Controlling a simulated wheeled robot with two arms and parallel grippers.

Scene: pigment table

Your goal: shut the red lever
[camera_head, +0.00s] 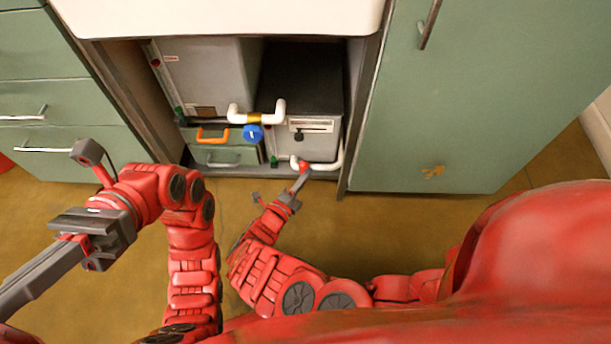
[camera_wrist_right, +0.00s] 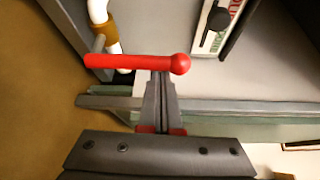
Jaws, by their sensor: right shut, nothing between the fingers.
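The red lever (camera_head: 304,167) shows small in the head view, at the low white pipe near the floor of the open cabinet bay. In the right wrist view the red lever (camera_wrist_right: 130,62) is a bar with a round knob at its right end, lying across the picture. My right gripper (camera_head: 298,184) is shut and empty. Its fingertips (camera_wrist_right: 161,76) meet the lever's edge near the knob in the picture; I cannot tell whether they touch it. My left gripper (camera_head: 35,273) is far from the lever at the lower left, and its jaw state is unclear.
A white pipe (camera_wrist_right: 111,33) with a brass collar is beside the lever. Green cabinets (camera_head: 460,100) flank the bay. The brown floor in front is clear.

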